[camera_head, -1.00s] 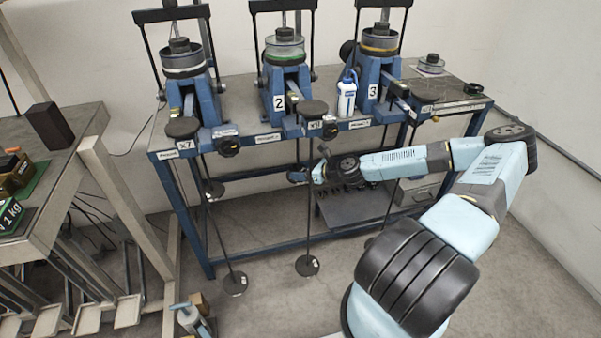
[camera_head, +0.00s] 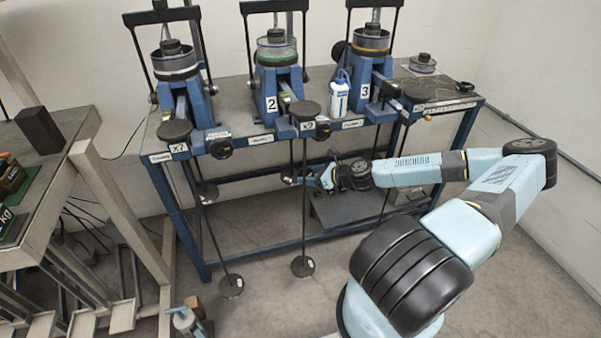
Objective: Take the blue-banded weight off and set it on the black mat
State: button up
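My gripper (camera_head: 312,178) is low in front of the lever bench, close to the rod hanging from the number 2 frame. Its fingers are small and partly hidden, so I cannot tell whether they are open or shut, or on anything. A dark disc (camera_head: 289,179) is just left of it, and I cannot tell whether they touch. No blue band can be made out on any weight. A dark flat area (camera_head: 440,91) at the bench's right end may be the black mat, but I cannot be sure.
Three lever frames stand on the blue bench (camera_head: 262,137), with long hanging rods in front ending in discs, such as one near the floor (camera_head: 303,267). A white-blue bottle (camera_head: 338,98) stands between frames 2 and 3. A side table (camera_head: 62,165) is at left.

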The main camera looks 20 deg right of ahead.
jog(key=s+d, duration=0.8)
jog(key=shift+s+d+r, duration=0.15)
jog(key=shift+s+d, duration=0.15)
jog(key=shift+r, duration=0.3)
jog(key=shift+s+d, duration=0.1)
dwell(0.3)
jog(key=s+d, duration=0.4)
jog(key=shift+s+d, duration=0.2)
dwell(1.1)
dwell(0.7)
